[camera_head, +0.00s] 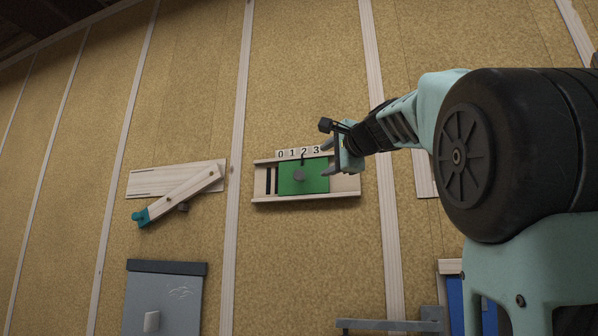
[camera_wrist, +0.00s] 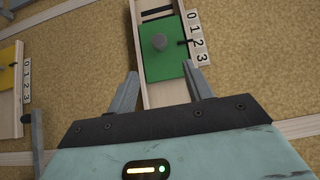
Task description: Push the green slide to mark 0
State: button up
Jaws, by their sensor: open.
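The green slide (camera_head: 316,186) sits in a wooden track (camera_head: 262,200) on the wall, with a grey round knob (camera_head: 299,176) on its face. A number strip (camera_head: 298,153) reads 0, 1, 2, 3 from left to right along the track's top edge. The slide's black pointer (camera_head: 303,158) is at mark 2. My gripper (camera_head: 328,158) is open at the slide's right end. In the wrist view, the green slide (camera_wrist: 166,65) lies ahead of my gripper (camera_wrist: 160,67), whose fingers straddle the track near the slide's 3-side end; contact is unclear.
A wooden lever with a teal end (camera_head: 140,217) is on the wall to the left. A grey panel (camera_head: 165,300) is below it, and a grey bar (camera_head: 385,325) is at lower right. A yellow slide (camera_wrist: 8,75) shows at the wrist view's left.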

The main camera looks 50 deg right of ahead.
aim_at(301, 175)
jog(key=p+x, duration=1.1)
jog(key=x, duration=0.5)
jog(key=shift+w+d+p, duration=0.15)
jog(key=shift+p, duration=0.25)
jog(key=shift+c, duration=0.3)
grip_shut()
jog(key=w+a, duration=0.1)
jog(key=w, duration=0.1)
jog(key=w+a, duration=0.1)
jog(key=w, duration=0.2)
jog(key=w+a, duration=0.1)
jog(key=w, duration=0.1)
jog(key=shift+w, duration=0.3)
jog(key=shift+a, duration=0.1)
